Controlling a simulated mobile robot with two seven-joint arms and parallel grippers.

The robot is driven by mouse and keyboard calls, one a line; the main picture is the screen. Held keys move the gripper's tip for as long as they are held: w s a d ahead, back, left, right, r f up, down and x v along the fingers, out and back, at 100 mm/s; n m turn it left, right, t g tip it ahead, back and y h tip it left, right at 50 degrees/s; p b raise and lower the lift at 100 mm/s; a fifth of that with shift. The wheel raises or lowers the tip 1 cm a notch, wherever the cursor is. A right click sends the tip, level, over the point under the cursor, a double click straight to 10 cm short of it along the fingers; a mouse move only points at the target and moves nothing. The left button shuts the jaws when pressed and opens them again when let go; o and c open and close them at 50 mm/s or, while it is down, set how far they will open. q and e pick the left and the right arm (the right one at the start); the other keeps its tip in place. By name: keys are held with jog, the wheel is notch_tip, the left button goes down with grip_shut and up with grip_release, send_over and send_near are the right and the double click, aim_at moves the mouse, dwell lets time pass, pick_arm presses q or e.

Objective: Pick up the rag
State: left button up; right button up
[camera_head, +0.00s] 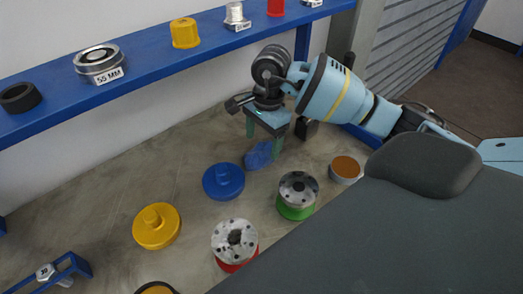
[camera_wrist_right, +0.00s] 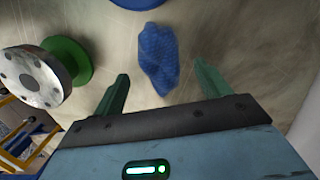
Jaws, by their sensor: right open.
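The blue rag (camera_head: 259,155) lies crumpled on the grey-brown surface in the head view. In the right wrist view the rag (camera_wrist_right: 157,58) lies ahead of the fingers, roughly in line with the gap between them. My right gripper (camera_head: 264,148) is over the rag, with its two green fingers pointing down. The right gripper (camera_wrist_right: 162,85) is open and empty in the wrist view, its fingers on either side of the rag's near end. I cannot tell the exact height of the fingertips above the surface. My left gripper is not in view.
A blue lidded piece (camera_head: 223,181) lies left of the rag. A green-based flanged vessel (camera_head: 297,194) and an orange-topped can (camera_head: 345,168) stand to the right. A red-based vessel (camera_head: 235,243) and a yellow piece (camera_head: 156,226) are nearer. A blue shelf (camera_head: 150,72) runs behind.

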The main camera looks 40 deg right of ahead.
aim_at(262, 151)
jog(key=shift+a+f, duration=0.15)
jog(key=shift+f, duration=1.7)
jog(key=shift+c, duration=0.5)
jog(key=c, duration=1)
